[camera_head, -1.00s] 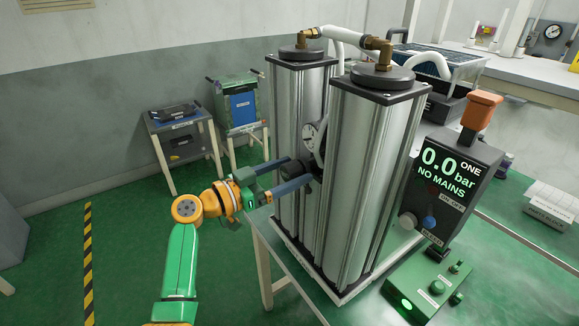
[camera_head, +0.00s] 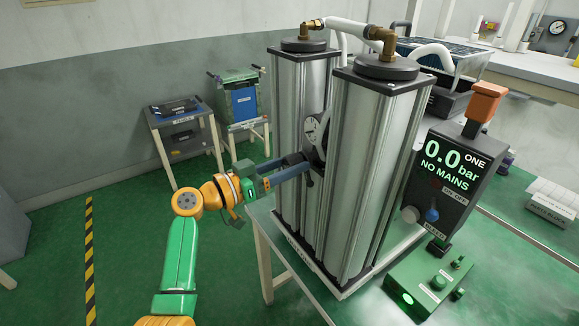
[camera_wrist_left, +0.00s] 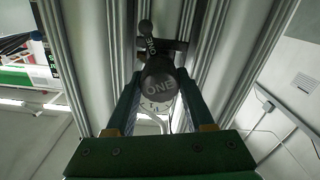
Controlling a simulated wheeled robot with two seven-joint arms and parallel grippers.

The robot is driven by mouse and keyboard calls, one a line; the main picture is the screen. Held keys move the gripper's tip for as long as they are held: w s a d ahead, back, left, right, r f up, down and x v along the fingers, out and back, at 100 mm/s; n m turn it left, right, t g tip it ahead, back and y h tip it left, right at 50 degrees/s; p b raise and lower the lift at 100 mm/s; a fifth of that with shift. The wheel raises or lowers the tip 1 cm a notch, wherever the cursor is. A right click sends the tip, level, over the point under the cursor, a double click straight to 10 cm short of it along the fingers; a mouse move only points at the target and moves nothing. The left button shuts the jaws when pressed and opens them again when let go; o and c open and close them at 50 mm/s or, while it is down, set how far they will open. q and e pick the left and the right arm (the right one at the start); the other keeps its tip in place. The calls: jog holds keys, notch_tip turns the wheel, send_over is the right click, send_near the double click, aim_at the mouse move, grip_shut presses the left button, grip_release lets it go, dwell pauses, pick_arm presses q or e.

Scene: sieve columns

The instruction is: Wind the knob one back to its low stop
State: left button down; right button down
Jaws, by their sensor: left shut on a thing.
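In the left wrist view, the dark round knob (camera_wrist_left: 160,88) marked ONE sits between my left gripper's (camera_wrist_left: 161,76) two fingers, which press on its sides. In the head view my left gripper (camera_head: 303,164) reaches into the gap between two tall silver columns, and its fingers mostly hide the knob there. A round pressure gauge (camera_head: 315,128) sits just above the fingers; its needle is too small to read. The black display (camera_head: 452,165) reads ONE, 0.0 bar, NO MAINS. My right gripper does not show.
A green box (camera_head: 430,280) with a lit button sits at the front. Left of the columns, open floor (camera_head: 130,235) is clear.

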pick_arm(q)
jog(key=n, duration=0.2)
jog(key=shift+n, duration=0.4)
jog(key=n, duration=0.3)
jog(key=shift+n, duration=0.3)
jog(key=n, duration=0.2)
jog(key=shift+n+p, duration=0.3)
jog(key=shift+n, duration=0.1)
jog(key=n+p, duration=0.1)
jog(key=n, duration=0.2)
jog(key=shift+r+n, duration=0.1)
jog(key=shift+n, duration=0.2)
jog(key=n+p, duration=0.2)
jog(key=n, duration=0.2)
jog(key=n+p, duration=0.3)
jog(key=n, duration=0.3)
jog(key=n+p, duration=0.1)
jog(key=n, duration=0.2)
jog(key=shift+f, duration=0.2)
jog(key=shift+n, duration=2.1)
